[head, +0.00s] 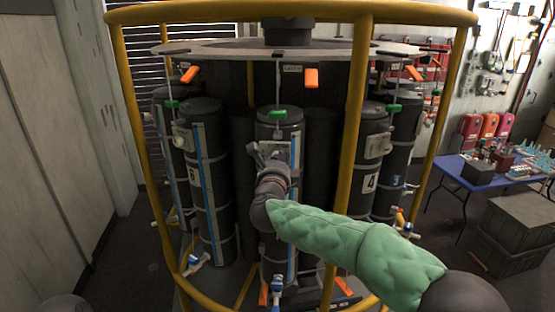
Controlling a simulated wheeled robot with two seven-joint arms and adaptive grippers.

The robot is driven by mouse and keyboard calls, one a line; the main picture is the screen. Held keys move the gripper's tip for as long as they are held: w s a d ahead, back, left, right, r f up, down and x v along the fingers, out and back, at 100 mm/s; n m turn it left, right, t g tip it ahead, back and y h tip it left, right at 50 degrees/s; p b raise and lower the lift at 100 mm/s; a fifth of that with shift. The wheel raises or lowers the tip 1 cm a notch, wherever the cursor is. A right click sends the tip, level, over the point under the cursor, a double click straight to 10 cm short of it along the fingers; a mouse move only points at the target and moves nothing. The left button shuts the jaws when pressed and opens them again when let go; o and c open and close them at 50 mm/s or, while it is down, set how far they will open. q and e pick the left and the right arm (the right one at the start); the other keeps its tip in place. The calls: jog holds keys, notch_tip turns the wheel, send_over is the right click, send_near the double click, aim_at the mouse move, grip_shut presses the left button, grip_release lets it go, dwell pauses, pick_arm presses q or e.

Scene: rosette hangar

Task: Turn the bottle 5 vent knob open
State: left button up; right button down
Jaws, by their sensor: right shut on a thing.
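Dark bottles stand in a ring inside a yellow tubular frame. The middle bottle (279,128) faces me, with a blue-striped gauge strip down its front. Its number is hidden behind my arm; by its place beside the bottle marked 4 (370,181), it is bottle 5. My right gripper (260,152) is at its upper front, at the height where the neighbouring bottles carry pale valve boxes. It is shut on a small fitting there, apparently the vent knob, which the fingers and wrist hide. I cannot tell how far the knob is turned. My left gripper is out of view.
Orange tags hang from the upper ring. Blue-handled taps (276,286) sit low. A blue table (455,170) and dark crates (515,225) stand at right.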

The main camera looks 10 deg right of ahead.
jog(key=shift+r, duration=0.25)
jog(key=c, duration=1)
grip_release()
jog(key=shift+o, duration=0.5)
jog(key=shift+a+f, duration=0.1)
jog(key=shift+f, duration=0.05)
jog(key=v, duration=1.2)
